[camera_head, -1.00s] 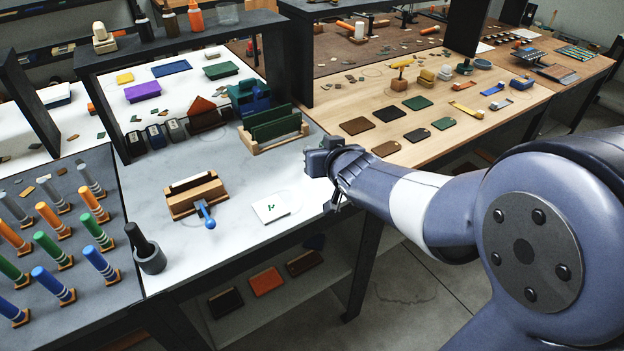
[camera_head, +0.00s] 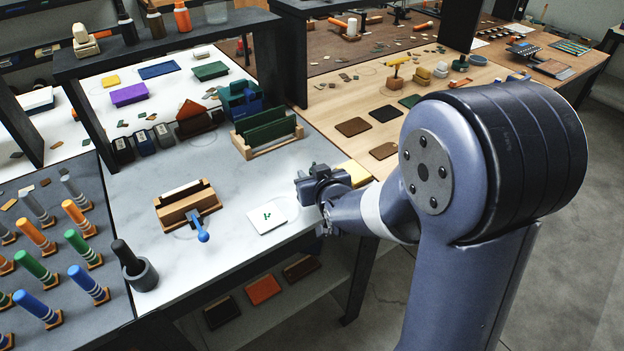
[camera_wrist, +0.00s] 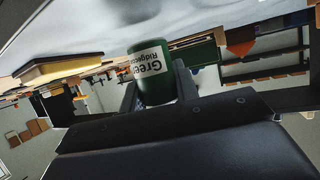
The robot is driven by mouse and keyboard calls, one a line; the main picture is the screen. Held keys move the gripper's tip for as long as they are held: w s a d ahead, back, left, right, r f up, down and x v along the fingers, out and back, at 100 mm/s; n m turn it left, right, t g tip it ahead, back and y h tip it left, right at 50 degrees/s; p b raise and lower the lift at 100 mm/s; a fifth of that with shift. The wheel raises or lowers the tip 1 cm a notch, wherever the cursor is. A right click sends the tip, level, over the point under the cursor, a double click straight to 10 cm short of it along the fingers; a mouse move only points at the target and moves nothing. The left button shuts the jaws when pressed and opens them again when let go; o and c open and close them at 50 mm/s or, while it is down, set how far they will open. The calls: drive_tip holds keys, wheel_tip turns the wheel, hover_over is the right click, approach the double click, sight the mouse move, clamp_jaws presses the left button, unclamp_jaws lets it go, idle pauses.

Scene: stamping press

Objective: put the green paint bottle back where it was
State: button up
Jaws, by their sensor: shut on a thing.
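The green paint bottle (camera_wrist: 160,85) with a white label, partly reading "Green", fills the middle of the wrist view. My gripper (camera_wrist: 156,84) is shut on it, with a finger at each side. In the head view my gripper (camera_head: 322,188) is at the right end of the white table, right of the white card (camera_head: 267,217). The bottle cannot be made out there. The shelf (camera_head: 185,40) at the back left carries an orange bottle (camera_head: 182,16), a dark bottle (camera_head: 156,25) and a black bottle (camera_head: 127,28).
A wooden press with a blue-knobbed lever (camera_head: 202,236) stands left of the card. A yellow block (camera_head: 354,173) lies just right of my gripper. Green boards in a wooden rack (camera_head: 268,144) stand behind. A dark mortar (camera_head: 143,275) stands at the front left. Bare white tabletop lies between.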

drive_tip(key=shift+f, duration=0.7)
drive_tip(key=shift+f, duration=0.15)
drive_tip(key=o, duration=1)
drive_tip(key=shift+r, duration=0.25)
drive_tip(key=v, duration=1.2)
drive_tip(key=shift+f, duration=0.1)
